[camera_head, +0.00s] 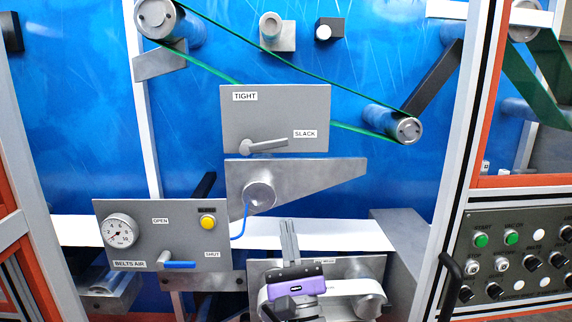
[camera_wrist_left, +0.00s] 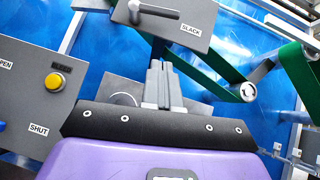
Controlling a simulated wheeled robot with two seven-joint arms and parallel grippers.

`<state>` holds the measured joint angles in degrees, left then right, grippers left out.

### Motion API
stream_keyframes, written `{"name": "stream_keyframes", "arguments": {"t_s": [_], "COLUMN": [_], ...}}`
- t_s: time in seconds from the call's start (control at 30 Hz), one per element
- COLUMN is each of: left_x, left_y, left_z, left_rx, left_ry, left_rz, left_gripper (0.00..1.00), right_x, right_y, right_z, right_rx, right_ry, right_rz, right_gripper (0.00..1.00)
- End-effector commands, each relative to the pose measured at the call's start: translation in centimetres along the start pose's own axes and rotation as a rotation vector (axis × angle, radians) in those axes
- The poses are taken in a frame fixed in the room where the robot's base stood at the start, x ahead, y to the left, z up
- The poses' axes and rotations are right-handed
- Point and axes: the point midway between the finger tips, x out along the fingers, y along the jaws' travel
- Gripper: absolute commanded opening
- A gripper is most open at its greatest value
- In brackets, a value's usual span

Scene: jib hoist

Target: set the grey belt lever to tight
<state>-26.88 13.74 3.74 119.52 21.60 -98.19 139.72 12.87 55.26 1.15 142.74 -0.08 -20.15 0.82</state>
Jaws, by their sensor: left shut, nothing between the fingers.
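The grey belt lever (camera_head: 264,146) is on a grey plate (camera_head: 235,115) with a TIGHT label at the top and a SLACK label at the right. Its handle points right, toward the SLACK label. It also shows at the top of the left wrist view (camera_wrist_left: 158,11). My left gripper (camera_head: 288,222), with its purple body, is below the lever and a little to its right, fingers pointing up. Its fingers (camera_wrist_left: 160,66) are shut and empty, apart from the lever. My right gripper is not in view.
A grey bracket with a round boss (camera_head: 258,194) lies between plate and gripper. The BELTS AIR panel (camera_head: 140,208), with gauge, yellow button and blue lever, is at left. Green belts (camera_head: 300,77) run above. A control panel (camera_head: 520,250) and black handle (camera_head: 452,282) stand at right.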

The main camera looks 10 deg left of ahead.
Motion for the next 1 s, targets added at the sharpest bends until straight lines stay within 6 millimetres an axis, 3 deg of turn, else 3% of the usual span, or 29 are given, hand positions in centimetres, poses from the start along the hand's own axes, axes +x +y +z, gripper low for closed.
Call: {"name": "stream_keyframes", "arguments": {"t_s": [0.27, 0.77, 1.0], "left_x": [0.7, 10.5, 12.5], "left_y": [-0.1, -0.1, -0.1], "left_z": [0.0, 0.2, 2.5], "left_rx": [-0.001, 0.0, -0.002], "left_ry": [0.0, -0.001, 0.0], "left_rz": [0.0, 0.0, -0.001], "left_gripper": [0.0, 0.0, 0.0], "right_x": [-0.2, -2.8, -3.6], "right_y": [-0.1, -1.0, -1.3], "right_z": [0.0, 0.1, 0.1], "right_rx": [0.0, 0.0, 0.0], "right_ry": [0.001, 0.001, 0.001], "right_rz": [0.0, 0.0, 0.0], "right_gripper": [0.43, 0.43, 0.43]}}
